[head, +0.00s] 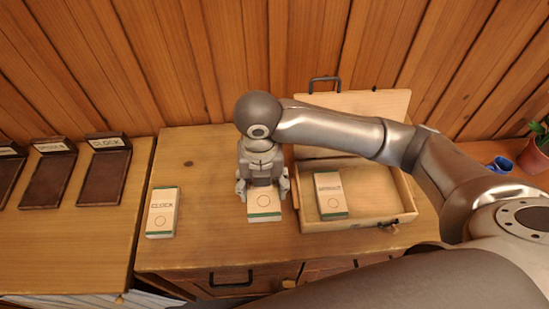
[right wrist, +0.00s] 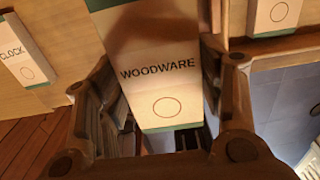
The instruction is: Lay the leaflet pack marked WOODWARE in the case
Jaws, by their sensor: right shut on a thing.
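The leaflet pack marked WOODWARE (right wrist: 160,88) is cream with a green band, and it sits between the fingers of my right gripper (right wrist: 158,115) in the right wrist view. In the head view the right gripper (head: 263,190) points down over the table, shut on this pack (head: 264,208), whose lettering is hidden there. I cannot tell whether the pack touches the table. The open wooden case (head: 385,216) stands just to the right, lid raised at the back. A similar pack (head: 330,196) lies inside it; its word is too small to read surely. My left gripper is not in view.
A pack marked CLOCK (head: 161,213) lies on the table (head: 195,160) to the left. Dark labelled trays (head: 103,172) stand on the left-hand table. A blue cup (head: 499,164) and a potted plant (head: 537,152) are at the far right.

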